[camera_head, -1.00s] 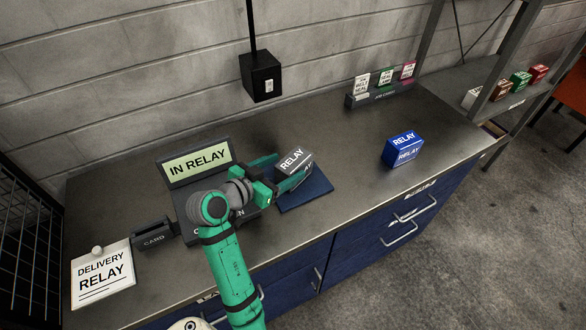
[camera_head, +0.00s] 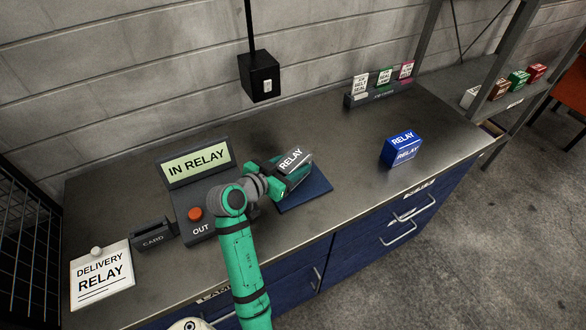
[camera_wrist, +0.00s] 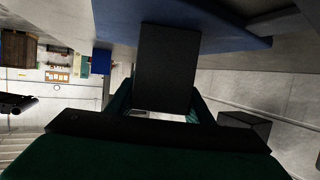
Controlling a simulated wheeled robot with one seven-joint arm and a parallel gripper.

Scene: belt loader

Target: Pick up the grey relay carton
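The grey relay carton (camera_head: 293,158), with a white RELAY label, sits on a blue mat (camera_head: 318,187) on the bench. My gripper (camera_head: 290,174) is level with it, reaching in from the left with its green fingers around it. The near finger covers most of the carton's front face. In the wrist view the carton (camera_wrist: 167,68) shows as a dark block between the two fingertips, with the mat (camera_wrist: 225,28) beyond. The fingers appear close against its sides, but I cannot tell whether they press on it.
A blue RELAY carton (camera_head: 402,148) stands apart to the right. Behind my arm are the IN RELAY sign (camera_head: 196,162) and a panel with a red button (camera_head: 195,213). A card holder (camera_head: 153,235) and DELIVERY RELAY sign (camera_head: 102,277) are at left.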

